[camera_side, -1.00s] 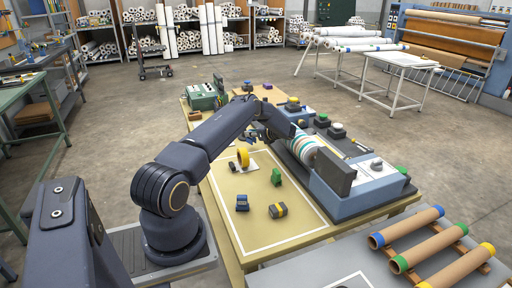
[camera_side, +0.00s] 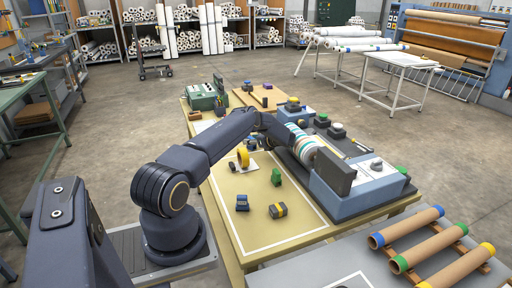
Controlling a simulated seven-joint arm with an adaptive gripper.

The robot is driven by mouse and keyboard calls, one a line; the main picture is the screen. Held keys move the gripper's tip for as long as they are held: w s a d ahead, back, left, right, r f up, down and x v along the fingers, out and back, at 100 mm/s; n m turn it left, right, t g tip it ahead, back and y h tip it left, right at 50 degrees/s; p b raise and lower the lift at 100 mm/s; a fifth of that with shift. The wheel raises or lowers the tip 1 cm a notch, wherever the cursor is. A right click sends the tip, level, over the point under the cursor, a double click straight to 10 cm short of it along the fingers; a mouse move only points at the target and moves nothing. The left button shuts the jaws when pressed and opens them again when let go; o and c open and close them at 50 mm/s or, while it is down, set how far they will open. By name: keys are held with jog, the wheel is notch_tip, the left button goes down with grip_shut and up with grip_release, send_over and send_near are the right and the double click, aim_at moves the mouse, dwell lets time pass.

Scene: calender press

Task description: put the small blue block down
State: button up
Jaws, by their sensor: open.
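A small dark blue block (camera_side: 242,202) with lighter blue faces stands on the tan table, left of a grey block with a yellow band (camera_side: 278,210). My arm reaches over the table. My gripper (camera_side: 258,140) is small, dark and partly hidden behind my arm, close to the striped roller. It is open, and I see no block between its fingers. The blue block is well apart from my gripper, nearer the camera.
A green block (camera_side: 276,176) and a yellow ring (camera_side: 243,157) stand on the table. The press with its striped roller (camera_side: 303,143) fills the right side. A wooden board (camera_side: 285,92) with small dark items lies behind. The front of the tan table is mostly clear.

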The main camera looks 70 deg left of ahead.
jog(key=v, duration=0.3)
jog(key=shift+w+d+r, duration=0.1)
jog(key=shift+d+r, duration=0.05)
jog(key=shift+r, duration=0.05)
notch_tip(320, 180, up, 7)
jog(key=w+d+r+n+t+h, duration=0.25)
jog(key=d+r+n+t, duration=0.2)
jog(key=d+r, duration=1.3)
jog(key=s+d+r+n+t+h, duration=0.1)
jog(key=s+d+r+n+h, duration=0.2)
jog(key=d, duration=0.5)
jog(key=s+d+r+n+t+h, duration=0.1)
jog(key=s+d+r, duration=0.2)
jog(key=s+d, duration=0.35)
jog(key=s+d+f+n+t+h, duration=0.1)
jog(key=s+d+n+t+h, duration=0.1)
jog(key=s+d, duration=0.3)
jog(key=s+d+f+n+t+h, duration=0.1)
jog(key=s+d, duration=0.5)
jog(key=d, duration=0.6)
jog(key=n+t+h, duration=0.1)
jog(key=n+h, duration=0.1)
jog(key=h, duration=0.1)
jog(key=shift+s+d, duration=0.25)
jog(key=shift+d, duration=0.15)
jog(key=shift+f, duration=0.1)
